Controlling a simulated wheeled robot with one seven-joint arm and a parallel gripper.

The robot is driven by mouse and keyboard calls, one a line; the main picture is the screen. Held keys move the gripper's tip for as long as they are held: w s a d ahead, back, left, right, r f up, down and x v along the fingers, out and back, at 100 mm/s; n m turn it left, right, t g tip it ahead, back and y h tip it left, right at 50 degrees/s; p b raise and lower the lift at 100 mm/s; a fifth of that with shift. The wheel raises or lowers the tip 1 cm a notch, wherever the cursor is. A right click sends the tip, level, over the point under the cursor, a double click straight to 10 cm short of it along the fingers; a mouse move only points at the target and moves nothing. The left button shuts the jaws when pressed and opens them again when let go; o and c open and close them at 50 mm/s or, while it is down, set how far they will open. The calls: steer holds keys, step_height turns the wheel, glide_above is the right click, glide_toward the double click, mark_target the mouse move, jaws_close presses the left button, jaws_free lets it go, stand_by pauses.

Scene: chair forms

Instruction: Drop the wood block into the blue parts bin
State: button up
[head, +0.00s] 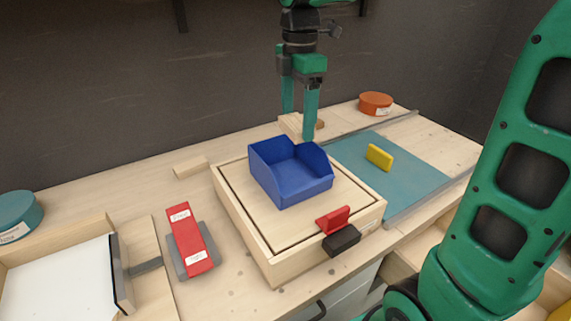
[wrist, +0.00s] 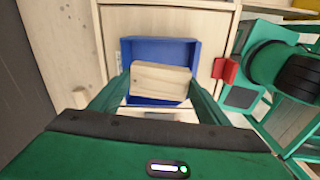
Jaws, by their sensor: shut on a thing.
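The blue parts bin (head: 290,180) sits on a raised wooden platform in the middle of the bench. It is open at the top, and its inside looks empty in the head view. My gripper (head: 299,124) points down behind and above the bin's back edge in the head view. It is shut on the wood block (head: 291,124), a pale block partly hidden by a finger. In the wrist view the wood block (wrist: 160,80) is between the fingertips and covers part of the blue bin (wrist: 188,52). The block is apart from the bin's floor.
A red and black clamp (head: 336,222) is at the platform's front corner. A yellow block (head: 379,157) stands on the teal mat (head: 405,175). An orange round tin (head: 376,104) is behind. A red-topped piece (head: 192,240) and a wood strip (head: 190,167) lie left.

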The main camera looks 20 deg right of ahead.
steer(key=shift+f, duration=2.5)
steer(key=o, duration=1.1)
step_height(320, 180, up, 11)
steer(key=shift+f, duration=0.15)
